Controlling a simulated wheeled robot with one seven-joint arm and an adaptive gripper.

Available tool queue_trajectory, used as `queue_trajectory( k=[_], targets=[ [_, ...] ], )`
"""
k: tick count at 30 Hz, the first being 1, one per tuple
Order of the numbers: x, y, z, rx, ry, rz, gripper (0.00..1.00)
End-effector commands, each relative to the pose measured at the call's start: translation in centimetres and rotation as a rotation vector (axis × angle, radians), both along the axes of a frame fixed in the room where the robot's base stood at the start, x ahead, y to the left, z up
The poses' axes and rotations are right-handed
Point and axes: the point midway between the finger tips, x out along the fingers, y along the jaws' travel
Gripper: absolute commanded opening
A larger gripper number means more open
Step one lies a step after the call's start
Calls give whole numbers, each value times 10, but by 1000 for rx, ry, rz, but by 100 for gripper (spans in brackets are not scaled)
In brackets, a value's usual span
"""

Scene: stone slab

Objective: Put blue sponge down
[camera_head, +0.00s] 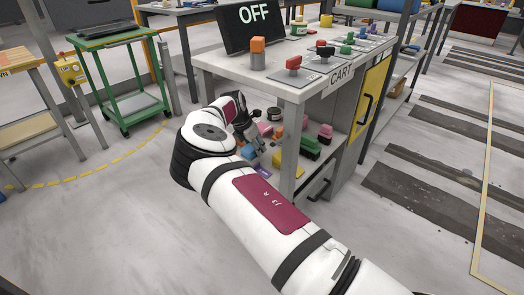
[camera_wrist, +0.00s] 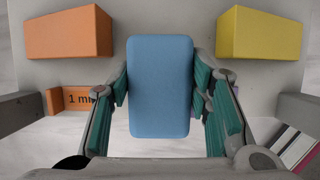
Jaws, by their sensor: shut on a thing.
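The blue sponge (camera_wrist: 160,88) is a rounded light-blue block in the middle of the wrist view. My gripper (camera_wrist: 168,100) has its green-padded fingers closed on the sponge's left and right sides. In the head view my gripper (camera_head: 250,145) reaches in at the lower shelf of the grey cart, under its top. The sponge is hard to make out there, being small and partly behind my arm. Whether the sponge touches the surface beneath it, I cannot tell.
An orange block (camera_wrist: 70,33) lies left of the sponge and a yellow block (camera_wrist: 260,33) lies right. An orange piece marked "1 m" (camera_wrist: 75,99) sits lower left. The cart (camera_head: 250,72) has several coloured items on top; its front leg (camera_head: 290,150) stands close to my gripper.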

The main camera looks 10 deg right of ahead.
Motion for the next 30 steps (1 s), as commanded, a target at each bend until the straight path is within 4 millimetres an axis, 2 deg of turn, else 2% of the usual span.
queue_trajectory(
  k=[3,10,14,18,20,30],
  targets=[
    [12,-16,-1,1,-1,0,23],
    [20,-27,-1,1,-1,0,23],
    [29,-41,-1,-1,-1,-1,23],
    [28,-38,-26,1,1,1,23],
    [28,-38,-31,1,1,0,23],
    [28,-38,-33,1,-1,0,23]
  ],
)
